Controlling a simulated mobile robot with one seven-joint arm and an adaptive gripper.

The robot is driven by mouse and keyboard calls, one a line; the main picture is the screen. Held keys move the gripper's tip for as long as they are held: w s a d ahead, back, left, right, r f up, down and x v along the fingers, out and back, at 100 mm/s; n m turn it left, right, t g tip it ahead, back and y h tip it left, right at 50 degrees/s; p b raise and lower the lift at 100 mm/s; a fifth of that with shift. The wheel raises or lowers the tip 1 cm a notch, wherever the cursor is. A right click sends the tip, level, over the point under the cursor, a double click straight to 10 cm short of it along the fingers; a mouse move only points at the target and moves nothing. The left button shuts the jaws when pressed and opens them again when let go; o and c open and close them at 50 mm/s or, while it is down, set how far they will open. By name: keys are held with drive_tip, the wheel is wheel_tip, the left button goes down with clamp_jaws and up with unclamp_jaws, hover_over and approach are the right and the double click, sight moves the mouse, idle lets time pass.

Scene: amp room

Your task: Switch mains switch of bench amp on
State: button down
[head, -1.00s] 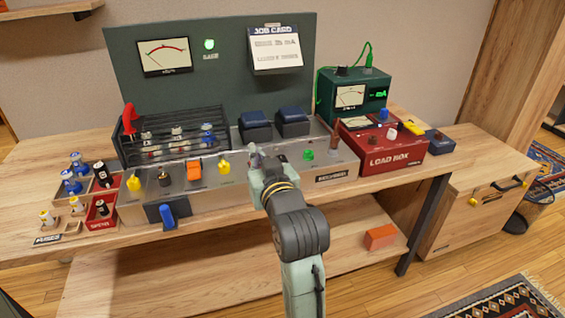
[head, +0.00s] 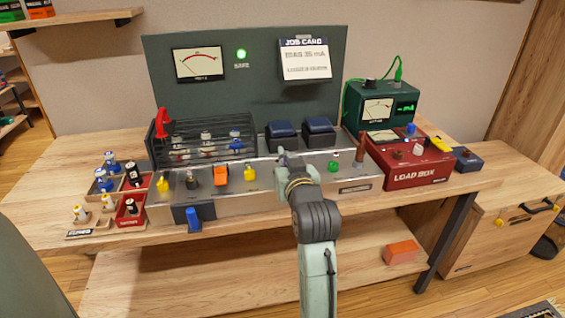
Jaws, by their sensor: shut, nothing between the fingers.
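The bench amp (head: 270,185) is a long metal chassis on the wooden bench, with yellow, dark, orange and green controls along its sloped front. A brown upright lever (head: 360,152) stands at its right end, and a blue lever (head: 194,218) sits on a dark box at its lower left front. I cannot tell from any readable label which control is the mains switch. My gripper (head: 283,157) is shut and empty, over the middle of the front panel between a yellow knob (head: 250,174) and the green knob (head: 333,166). My own arm hides the panel below it.
A red load box (head: 412,172) and a green meter (head: 382,104) stand to the right. A red-handled wire cage (head: 205,150) covers valves behind the panel. A green lamp (head: 241,53) glows on the back board.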

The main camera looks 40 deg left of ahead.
drive_tip(key=x, duration=0.3)
drive_tip(key=shift+a+f+p, duration=0.1)
drive_tip(key=shift+f+p, duration=0.15)
drive_tip(key=shift+p, duration=0.05)
wheel_tip(320, 180, down, 2)
drive_tip(key=shift+w+f, duration=0.1)
drive_tip(key=shift+f, duration=0.65)
